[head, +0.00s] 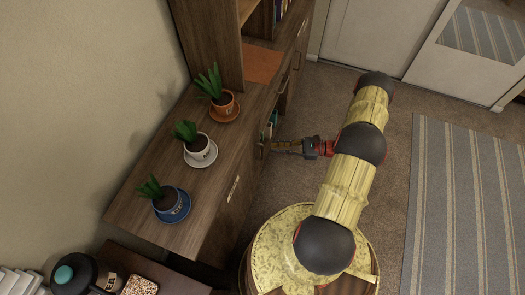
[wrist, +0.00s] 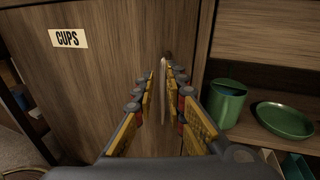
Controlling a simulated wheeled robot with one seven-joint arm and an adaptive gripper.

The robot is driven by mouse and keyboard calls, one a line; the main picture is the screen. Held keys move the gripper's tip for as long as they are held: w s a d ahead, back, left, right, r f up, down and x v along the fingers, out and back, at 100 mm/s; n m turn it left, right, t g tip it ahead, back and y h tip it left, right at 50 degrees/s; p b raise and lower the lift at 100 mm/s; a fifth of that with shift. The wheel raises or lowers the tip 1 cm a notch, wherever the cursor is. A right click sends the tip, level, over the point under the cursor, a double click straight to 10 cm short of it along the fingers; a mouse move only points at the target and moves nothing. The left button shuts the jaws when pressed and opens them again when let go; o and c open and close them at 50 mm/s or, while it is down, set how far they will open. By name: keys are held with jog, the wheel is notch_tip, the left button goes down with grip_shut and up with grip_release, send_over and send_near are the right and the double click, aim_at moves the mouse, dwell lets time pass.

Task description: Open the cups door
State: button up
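The cups door is a brown wooden cabinet door with a white "CUPS" label (wrist: 68,39) in the wrist view. The label also shows small on the cabinet front in the head view (head: 233,188). The door (wrist: 95,85) looks closed. A slim upright handle (wrist: 162,90) stands near the door's right edge. My gripper (wrist: 164,74) has one finger on each side of the handle, with narrow gaps seen around it. In the head view my gripper (head: 272,147) is at the cabinet front, and its fingertips are hard to make out.
Right of the door is an open shelf with a green cup (wrist: 225,101) and a green plate (wrist: 284,120). Several potted plants stand on the cabinet top (head: 135,205). A dark kettle (head: 85,278) stands at lower left. The carpet (head: 385,190) right of my arm is clear.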

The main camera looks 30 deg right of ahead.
aim_at(262, 149)
jog(key=shift+m+t, duration=0.8)
jog(key=w+a+f, duration=0.1)
jog(key=w+a+f+b, duration=0.1)
jog(key=w+a, duration=0.1)
jog(key=w+a+f+b, duration=0.1)
jog(key=a, duration=0.1)
jog(key=shift+w+a+f, duration=0.1)
jog(key=shift+w+a, duration=0.05)
jog(key=shift+w, duration=0.05)
grip_shut()
